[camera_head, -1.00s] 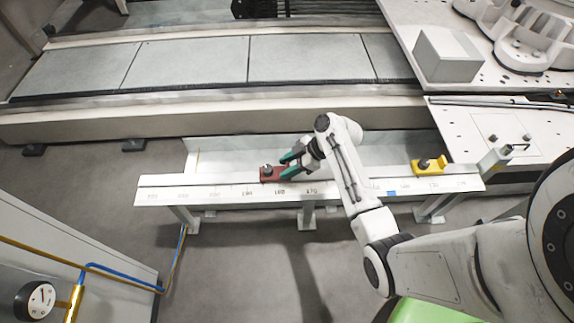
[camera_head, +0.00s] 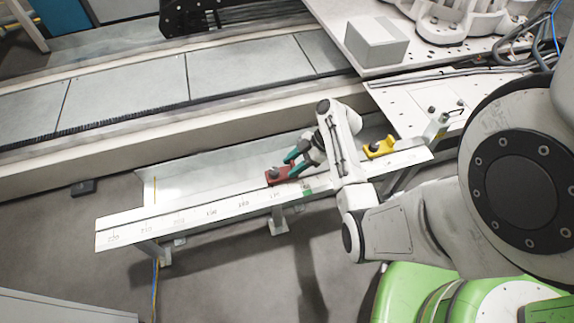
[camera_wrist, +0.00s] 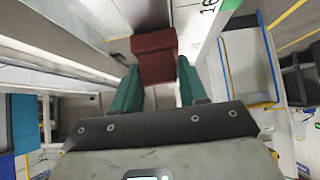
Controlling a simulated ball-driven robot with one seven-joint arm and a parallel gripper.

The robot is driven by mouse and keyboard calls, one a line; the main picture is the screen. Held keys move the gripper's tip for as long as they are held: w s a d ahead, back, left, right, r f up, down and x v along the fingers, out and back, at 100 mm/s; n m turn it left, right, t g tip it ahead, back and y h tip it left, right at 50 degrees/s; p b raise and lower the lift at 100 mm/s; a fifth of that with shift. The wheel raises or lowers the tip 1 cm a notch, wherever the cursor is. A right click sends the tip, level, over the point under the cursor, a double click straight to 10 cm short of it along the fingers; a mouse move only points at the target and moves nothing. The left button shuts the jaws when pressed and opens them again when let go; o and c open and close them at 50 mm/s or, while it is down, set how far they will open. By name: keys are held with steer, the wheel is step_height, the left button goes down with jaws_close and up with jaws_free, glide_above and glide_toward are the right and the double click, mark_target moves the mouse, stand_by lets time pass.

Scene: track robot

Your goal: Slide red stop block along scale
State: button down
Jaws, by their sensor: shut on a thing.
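The red stop block (camera_head: 279,177) sits on the white scale rail (camera_head: 200,226), at the back edge above the printed numbers, near the mark that reads about 170. It has a dark knob on top. My gripper (camera_head: 298,160) reaches it from the right with teal fingers, which are shut on the block. In the wrist view the red block (camera_wrist: 155,58) lies between the two teal fingertips of my gripper (camera_wrist: 157,66). A green mark (camera_head: 307,190) is on the scale just right of the block. Part of the scale is hidden behind my arm.
A yellow block (camera_head: 381,147) with a knob stands farther right on the rail. The rail left of the red block is clear. A long bench (camera_head: 120,95) and a grey box (camera_head: 376,42) lie behind.

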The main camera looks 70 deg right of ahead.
steer(key=c, duration=0.7)
jaws_free()
steer(key=p+v, duration=0.2)
steer(key=v, duration=0.9)
steer(key=shift+f, duration=0.1)
